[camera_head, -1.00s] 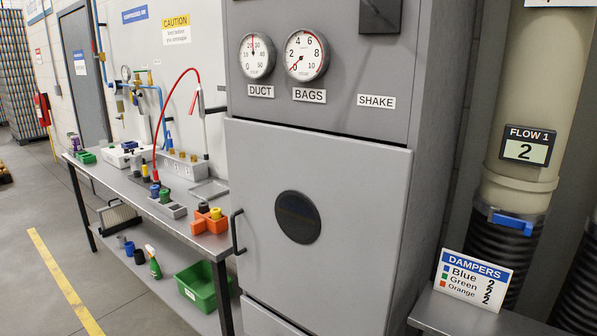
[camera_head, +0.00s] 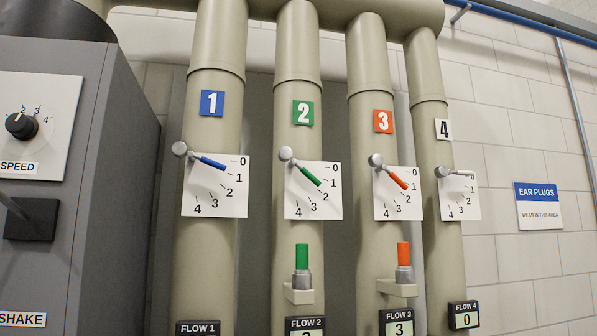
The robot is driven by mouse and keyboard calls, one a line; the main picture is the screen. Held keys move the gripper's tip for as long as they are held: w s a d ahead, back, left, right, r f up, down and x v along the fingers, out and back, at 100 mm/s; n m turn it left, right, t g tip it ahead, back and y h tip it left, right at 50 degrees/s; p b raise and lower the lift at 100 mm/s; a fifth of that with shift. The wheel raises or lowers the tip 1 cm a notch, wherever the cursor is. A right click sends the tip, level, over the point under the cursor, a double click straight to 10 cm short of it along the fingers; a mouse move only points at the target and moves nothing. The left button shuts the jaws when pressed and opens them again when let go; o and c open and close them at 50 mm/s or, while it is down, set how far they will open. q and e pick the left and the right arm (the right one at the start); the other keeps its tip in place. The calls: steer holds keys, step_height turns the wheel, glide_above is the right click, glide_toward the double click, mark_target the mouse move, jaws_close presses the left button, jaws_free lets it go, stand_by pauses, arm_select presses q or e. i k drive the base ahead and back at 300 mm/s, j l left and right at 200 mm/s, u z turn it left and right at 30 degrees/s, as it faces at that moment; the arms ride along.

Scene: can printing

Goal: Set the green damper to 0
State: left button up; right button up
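The green damper lever (camera_head: 308,174) is on pipe 2, below the green number 2 plate (camera_head: 303,112). It pivots on a round pale knob (camera_head: 286,153) at the upper left of a white dial plate (camera_head: 331,206) marked 0 to 4. The lever slants down to the right, between the 1 and 2 marks and nearer 2. The FLOW 2 display (camera_head: 306,326) below is cut off by the lower edge, so its reading is unclear. Neither of my grippers is in view.
Pipe 3's orange lever (camera_head: 398,180) points between 1 and 2; pipe 4's lever (camera_head: 460,173) is near 0. A green-topped fitting (camera_head: 302,257) projects below the green dial. A grey cabinet (camera_head: 120,150) stands left.

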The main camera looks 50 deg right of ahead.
mark_target(285, 154)
steer(key=z, duration=1.55)
